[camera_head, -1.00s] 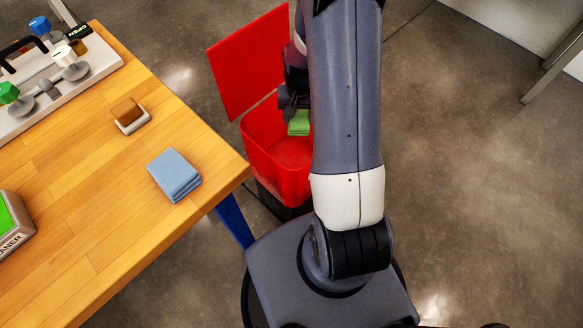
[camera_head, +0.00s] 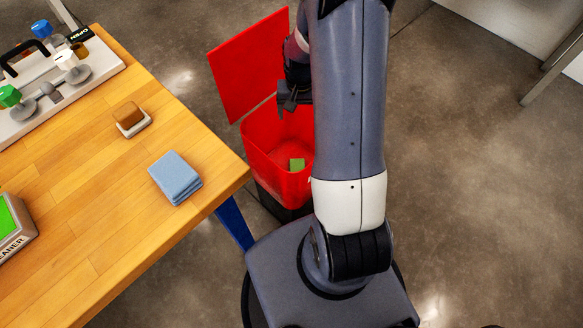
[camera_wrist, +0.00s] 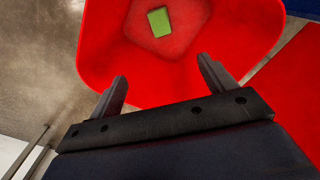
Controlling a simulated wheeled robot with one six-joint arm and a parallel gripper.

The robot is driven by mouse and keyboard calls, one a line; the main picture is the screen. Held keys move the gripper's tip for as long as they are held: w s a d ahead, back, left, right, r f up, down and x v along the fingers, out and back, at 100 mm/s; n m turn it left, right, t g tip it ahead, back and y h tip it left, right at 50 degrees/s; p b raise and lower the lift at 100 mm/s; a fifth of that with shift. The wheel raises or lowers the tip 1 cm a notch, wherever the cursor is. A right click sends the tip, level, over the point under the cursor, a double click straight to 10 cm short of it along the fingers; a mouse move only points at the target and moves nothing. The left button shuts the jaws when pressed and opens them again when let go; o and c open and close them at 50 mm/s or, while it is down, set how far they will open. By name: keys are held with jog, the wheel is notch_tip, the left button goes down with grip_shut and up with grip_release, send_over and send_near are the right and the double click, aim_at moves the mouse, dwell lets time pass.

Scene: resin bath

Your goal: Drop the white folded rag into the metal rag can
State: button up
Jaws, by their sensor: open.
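No white folded rag shows in either view. The rag can is a red bin (camera_head: 262,150) with its red lid (camera_head: 250,65) standing open, on the floor beyond the table corner. A green folded rag (camera_head: 297,164) lies inside it, on the bottom; it also shows in the wrist view (camera_wrist: 160,21). My gripper (camera_head: 286,106) is above the bin's opening. In the wrist view my gripper (camera_wrist: 165,88) has its fingers spread wide with nothing between them. My arm hides the bin's right side in the head view.
A wooden table (camera_head: 110,220) fills the left.

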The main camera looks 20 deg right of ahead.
notch_tip(320, 180, up, 8)
jog(key=shift+p, duration=0.45)
jog(key=shift+f, duration=0.1)
notch_tip(320, 180, down, 11)
jog(key=b, duration=0.2)
jog(key=shift+r+p, duration=2.2)
jog(key=shift+r, duration=0.6)
jog(key=shift+f, duration=0.1)
